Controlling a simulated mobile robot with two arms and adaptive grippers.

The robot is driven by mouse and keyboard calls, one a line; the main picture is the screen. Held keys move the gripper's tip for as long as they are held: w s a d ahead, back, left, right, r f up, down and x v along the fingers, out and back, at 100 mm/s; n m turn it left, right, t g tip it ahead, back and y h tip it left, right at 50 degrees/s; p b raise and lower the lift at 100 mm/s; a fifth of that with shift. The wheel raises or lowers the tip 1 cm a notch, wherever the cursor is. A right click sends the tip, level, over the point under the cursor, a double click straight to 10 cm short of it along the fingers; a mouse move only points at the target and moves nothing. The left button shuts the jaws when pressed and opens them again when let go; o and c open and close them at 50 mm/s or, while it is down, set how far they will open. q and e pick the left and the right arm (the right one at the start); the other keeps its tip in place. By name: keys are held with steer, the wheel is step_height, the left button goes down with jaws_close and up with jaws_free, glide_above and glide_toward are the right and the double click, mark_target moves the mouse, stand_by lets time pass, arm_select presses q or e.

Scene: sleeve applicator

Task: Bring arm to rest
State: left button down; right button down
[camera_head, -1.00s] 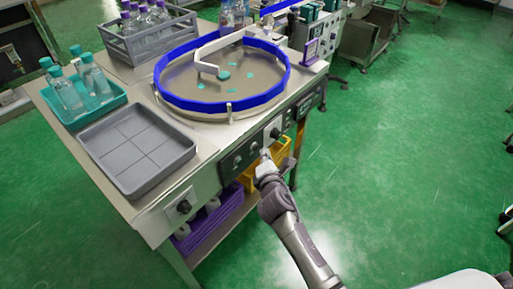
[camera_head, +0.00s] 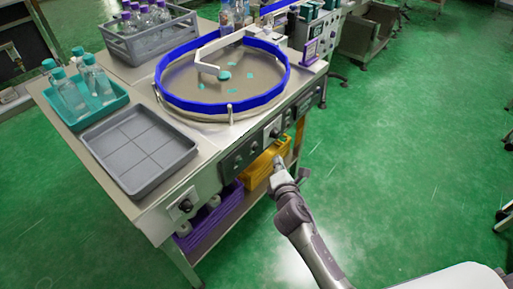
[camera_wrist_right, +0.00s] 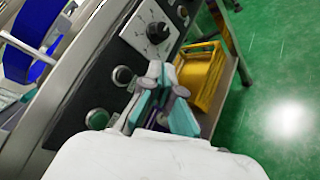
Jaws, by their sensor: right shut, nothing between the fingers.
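My right gripper (camera_head: 280,163) is shut and empty in the head view, in front of the machine's side, close to the yellow bin. In the right wrist view its closed fingers (camera_wrist_right: 161,78) point toward the front panel (camera_wrist_right: 122,62) with its knobs and buttons. It looks apart from the panel. The panel also shows in the head view (camera_head: 241,158), left of the gripper. My right arm reaches in from the lower right over the green floor. My left gripper is not in view.
A round turntable with a blue rim (camera_head: 223,108) stands on the bench. A grey tray (camera_head: 138,150), a teal tray of bottles (camera_head: 106,113) and a grey crate of bottles (camera_head: 154,52) are beside it. Yellow (camera_head: 262,166) and purple (camera_head: 208,217) bins sit below. Floor at right is clear.

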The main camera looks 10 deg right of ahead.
stand_by(0.4)
steer(key=s+f+m+g, duration=0.25)
steer(key=s+f, duration=0.25)
steer(key=f, duration=0.4)
steer(key=s+f+m+g+y+p, duration=0.1)
steer(key=s+f+m+g, duration=0.15)
steer(key=s+f, duration=0.5)
steer(key=s+f+m+g, duration=0.2)
steer(key=s+f+m, duration=0.2)
steer(key=f, duration=0.7)
steer(key=s+d+f+m+g, duration=0.1)
steer(key=s+f+m, duration=0.3)
steer(key=s, duration=0.6)
steer(key=s+d+f+m+g+p, duration=0.1)
steer(key=s+f+m+g, duration=0.3)
steer(key=s, duration=0.7)
steer(key=s+d+f+m+g, duration=0.2)
steer(key=s+f, duration=0.4)
steer(key=s, duration=0.5)
steer(key=shift+s+d+f+m+y, duration=0.2)
steer(key=shift+d+m+y, duration=0.1)
steer(key=shift+d+m, duration=0.55)
steer(key=shift+a, duration=0.1)
